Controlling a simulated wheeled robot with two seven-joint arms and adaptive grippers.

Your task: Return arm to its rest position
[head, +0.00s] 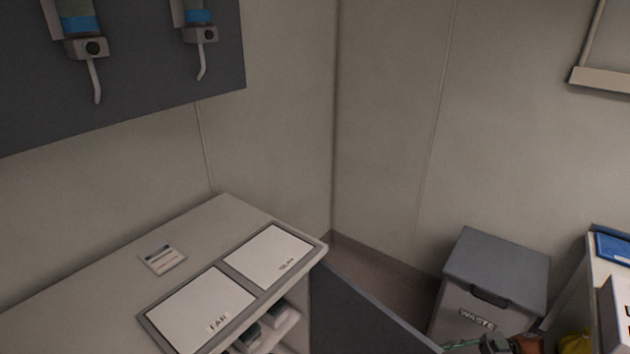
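A dark, greenish-grey mechanical part (490,345) shows at the bottom edge, in front of the waste bin. It looks like part of my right gripper or arm, but it is cut off by the frame. Its fingers cannot be made out. A reddish-brown thing (527,344) shows right beside it, and I cannot tell whether it is held. My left arm and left gripper are not in view.
A pale counter (95,270) with two white marked plates (200,308) (268,254) and a small card (163,258) stands left. A dark panel (370,310) juts from its right. A grey waste bin (490,285) stands by the wall. Dispensers (88,48) hang upper left.

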